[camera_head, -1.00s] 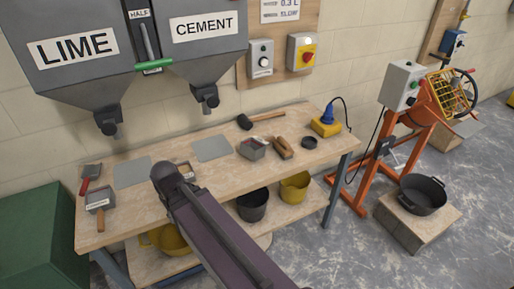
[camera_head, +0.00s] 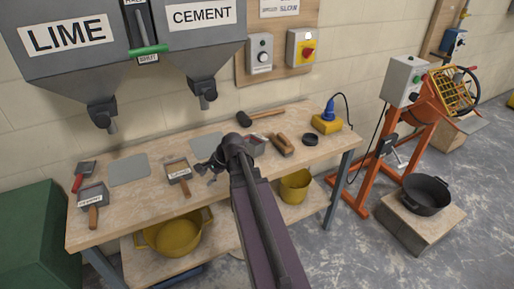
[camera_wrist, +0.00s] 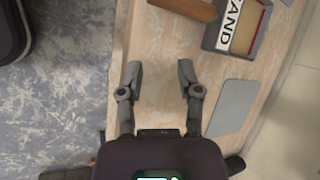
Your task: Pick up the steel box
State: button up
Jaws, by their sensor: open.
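A small grey metal box (camera_head: 260,144), which I take for the steel box, stands on the workbench (camera_head: 141,217). My arm hides much of it in the head view, and I cannot make it out in the wrist view. My gripper (camera_head: 212,174) is above the bench, left of that box. In the wrist view, my gripper (camera_wrist: 160,82) has its fingers apart with only bench surface between them. A labelled, wood-handled box (camera_head: 178,169) lies farther left; the wrist view shows its SAND label (camera_wrist: 236,25).
Another handled box (camera_head: 92,197) is at the bench's left. Flat grey plates (camera_head: 129,171) lie on top. A wooden tool (camera_head: 281,146), mallet (camera_head: 262,115) and yellow unit (camera_head: 326,123) are right. Hoppers (camera_head: 100,75) hang above. Yellow tubs (camera_head: 172,238) stand below.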

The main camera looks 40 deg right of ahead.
jog(key=s+d+r+m+t+h+b, duration=0.1)
jog(key=d+m+t, duration=0.3)
jog(key=d+m, duration=0.5)
jog(key=s+d+r+m+t+b, duration=0.1)
jog(key=d+m+t+b, duration=0.3)
jog(key=d+m, duration=0.6)
jog(key=s+d, duration=0.1)
jog(key=d, duration=0.9)
jog(key=shift+s+r+h, duration=0.25)
jog(key=shift+h, duration=0.15)
jog(key=shift+w+a+b, duration=0.1)
jog(key=shift+b, duration=0.2)
jog(key=shift+b+x, duration=1.6)
jog(key=shift+x, duration=2.65)
jog(key=shift+r, duration=0.1)
jog(key=shift+w, duration=0.15)
